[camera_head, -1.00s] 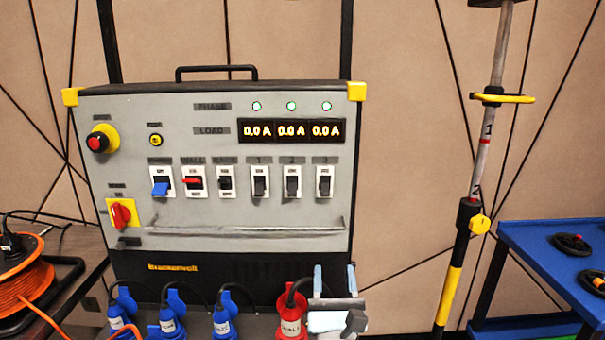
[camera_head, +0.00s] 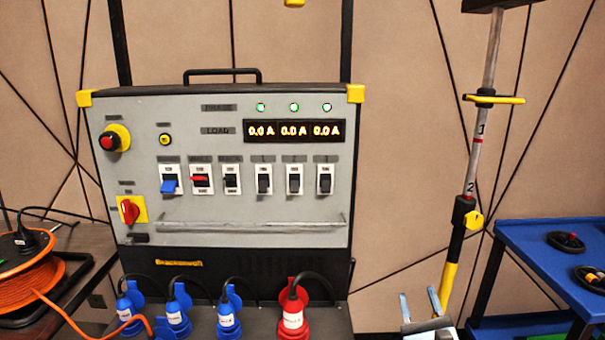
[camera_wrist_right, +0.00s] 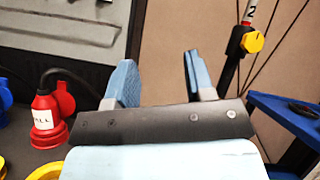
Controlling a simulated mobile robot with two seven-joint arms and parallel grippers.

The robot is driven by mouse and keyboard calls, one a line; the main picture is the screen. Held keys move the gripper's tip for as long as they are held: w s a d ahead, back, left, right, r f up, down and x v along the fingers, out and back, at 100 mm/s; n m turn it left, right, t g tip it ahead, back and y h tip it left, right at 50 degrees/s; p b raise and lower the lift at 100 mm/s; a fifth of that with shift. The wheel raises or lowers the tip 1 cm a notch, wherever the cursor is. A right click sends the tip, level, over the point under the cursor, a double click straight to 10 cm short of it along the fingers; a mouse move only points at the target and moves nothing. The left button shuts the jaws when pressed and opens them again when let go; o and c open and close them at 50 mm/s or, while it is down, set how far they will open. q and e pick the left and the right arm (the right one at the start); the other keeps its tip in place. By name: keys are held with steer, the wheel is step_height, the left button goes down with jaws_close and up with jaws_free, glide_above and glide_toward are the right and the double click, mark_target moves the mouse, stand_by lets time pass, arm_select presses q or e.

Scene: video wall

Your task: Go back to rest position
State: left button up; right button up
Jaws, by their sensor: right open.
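My right gripper (camera_head: 422,303) is at the bottom right of the head view, between the power panel (camera_head: 225,209) and the blue table. Its two light-blue fingers are apart, with nothing between them. The wrist view shows the same open fingers (camera_wrist_right: 160,80), with the wall and floor area behind them. The red plug (camera_head: 294,312) stands in its socket left of the gripper and apart from it; it also shows in the wrist view (camera_wrist_right: 45,115). My left gripper is not in view.
Several blue plugs (camera_head: 227,318) sit along the panel's front. An orange cable reel (camera_head: 30,283) stands at the left. A pole (camera_head: 470,170) rises behind the gripper. A blue table (camera_head: 545,255) with dark coiled items stands at the right.

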steer(key=s+d+f+m+g+h, duration=0.1)
steer(key=s+d+f+m+g, duration=0.1)
steer(key=s+f+m+g, duration=0.55)
steer(key=s+d+f+m+g+h, duration=0.1)
steer(key=s+d+f+m+g, duration=0.3)
steer(key=f+m, duration=0.7)
steer(key=s+a+f+m+g+y, duration=0.1)
steer(key=s+f+m, duration=0.1)
steer(key=s+m, duration=0.6)
steer(key=s+f+m+g+y, duration=0.2)
steer(key=s+f+m, duration=0.1)
steer(key=s+m, duration=0.45)
steer(key=a+r+m+t+p, duration=0.15)
steer(key=a+r+m, duration=0.3)
steer(key=a, duration=0.65)
arm_select(q)
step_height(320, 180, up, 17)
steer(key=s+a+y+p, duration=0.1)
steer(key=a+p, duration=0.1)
steer(key=p, duration=2.2)
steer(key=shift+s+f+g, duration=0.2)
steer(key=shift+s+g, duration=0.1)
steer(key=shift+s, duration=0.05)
arm_select(e)
step_height(320, 180, up, 15)
steer(key=d, duration=0.2)
steer(key=shift+s+d+f+m+h, duration=0.2)
steer(key=shift+s+d+m+h, duration=0.1)
steer(key=shift+s+m+h, duration=0.1)
